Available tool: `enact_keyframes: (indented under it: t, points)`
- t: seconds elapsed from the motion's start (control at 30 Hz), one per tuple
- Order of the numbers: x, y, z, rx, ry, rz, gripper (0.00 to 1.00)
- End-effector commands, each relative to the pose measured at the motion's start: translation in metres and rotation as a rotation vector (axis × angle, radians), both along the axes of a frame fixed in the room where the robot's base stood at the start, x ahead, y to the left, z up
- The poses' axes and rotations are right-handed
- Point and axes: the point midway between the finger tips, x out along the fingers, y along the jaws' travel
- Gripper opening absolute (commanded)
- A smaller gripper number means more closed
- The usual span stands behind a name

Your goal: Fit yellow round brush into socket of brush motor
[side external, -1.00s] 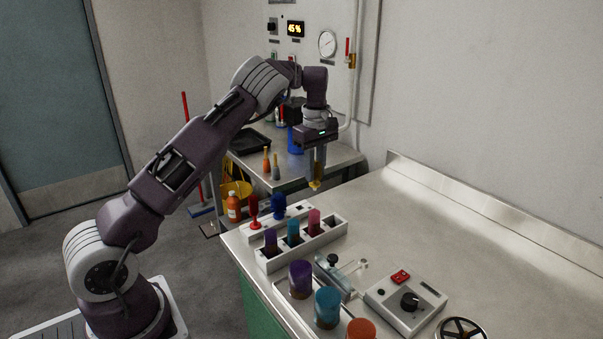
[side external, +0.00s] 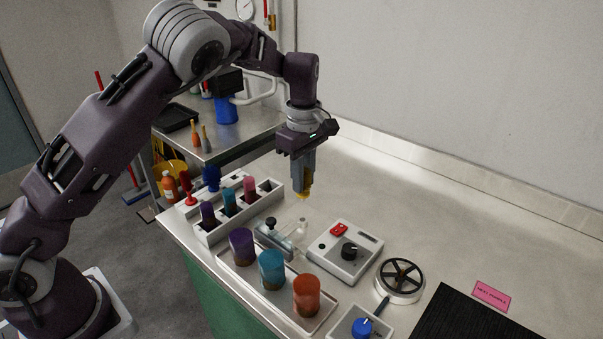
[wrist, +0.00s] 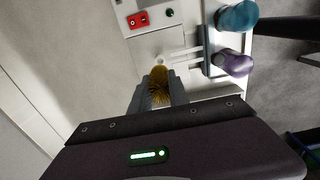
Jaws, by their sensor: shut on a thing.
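My gripper (side external: 308,180) is shut on the yellow round brush (side external: 304,195) and points down above the bench. In the wrist view, the bristly yellow brush (wrist: 159,87) shows between the grey fingers. Below it is a small pale ring-shaped fitting (side external: 302,223), beside a clear block with a black knob (side external: 272,230). The ring (wrist: 160,61) lies just past the brush tip in the wrist view, with a gap visible from the side. A grey box with a red switch and black dial (side external: 328,253) stands close by. I cannot tell which part is the motor's socket.
A white rack (side external: 262,209) holds several coloured brushes, with an empty slot at its right end. A tray (side external: 318,317) holds purple, teal and orange jars. A handwheel (side external: 400,276) stands to the right. The bench behind is clear.

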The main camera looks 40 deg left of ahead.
Motion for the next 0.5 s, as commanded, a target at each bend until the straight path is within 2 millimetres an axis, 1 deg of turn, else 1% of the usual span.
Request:
enact_keyframes:
  t: [0.2, 0.3, 0.5]
  points:
    - [-0.001, 0.0, -0.027, -0.001, 0.003, 0.001, 0.0]
    - [0.0, 0.0, -0.037, -0.001, 0.002, 0.001, 0.0]
    - [-0.001, 0.001, -0.05, 0.0, 0.002, 0.001, 0.0]
